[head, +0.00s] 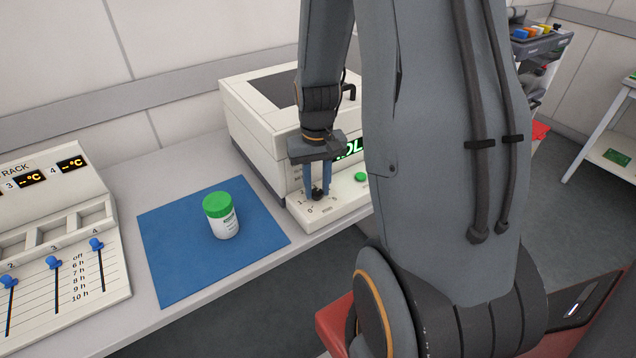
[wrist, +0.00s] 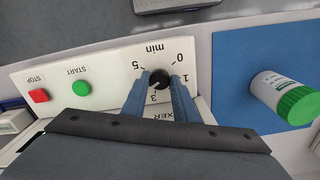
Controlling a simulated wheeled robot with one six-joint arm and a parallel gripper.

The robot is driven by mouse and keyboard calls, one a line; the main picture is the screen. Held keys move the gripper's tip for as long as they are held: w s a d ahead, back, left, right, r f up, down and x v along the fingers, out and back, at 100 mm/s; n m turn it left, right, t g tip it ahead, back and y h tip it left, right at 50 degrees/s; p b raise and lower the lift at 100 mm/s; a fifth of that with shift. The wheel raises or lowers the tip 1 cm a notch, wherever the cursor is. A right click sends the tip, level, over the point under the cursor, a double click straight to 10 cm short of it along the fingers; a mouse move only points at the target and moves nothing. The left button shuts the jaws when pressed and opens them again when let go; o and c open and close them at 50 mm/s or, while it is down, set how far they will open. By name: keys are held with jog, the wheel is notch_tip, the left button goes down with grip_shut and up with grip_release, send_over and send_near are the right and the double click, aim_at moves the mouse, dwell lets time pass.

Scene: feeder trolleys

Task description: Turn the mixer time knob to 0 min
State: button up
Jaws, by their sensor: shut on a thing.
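The mixer (head: 262,110) is a white box with a dark top panel, standing on the bench. Its time knob (wrist: 160,78) is small, round and black. A pale line on the knob seems to point towards the 3. My gripper (wrist: 160,95) has its two blue fingers shut on the knob, one on each side. In the head view my gripper (head: 318,188) points down at the mixer's front panel, and my arm hides part of the green display.
A white jar with a green lid (head: 222,215) stands on a blue mat (head: 165,265) left of the mixer. A rack with blue sliders (head: 60,275) is at far left. Green START (wrist: 82,88) and red STOP (wrist: 39,95) buttons share the mixer panel.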

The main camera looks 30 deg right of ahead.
aim_at(317, 191)
jog(key=n+p, duration=0.2)
jog(key=n, duration=0.2)
jog(key=shift+r+n, duration=0.15)
jog(key=shift+n, duration=0.15)
jog(key=n+p, duration=0.2)
jog(key=n, duration=0.2)
jog(key=shift+n, duration=0.4)
jog(key=o, duration=1.1)
jog(key=shift+c, duration=0.2)
jog(key=shift+r+b, duration=0.55)
jog(key=shift+r, duration=3.25)
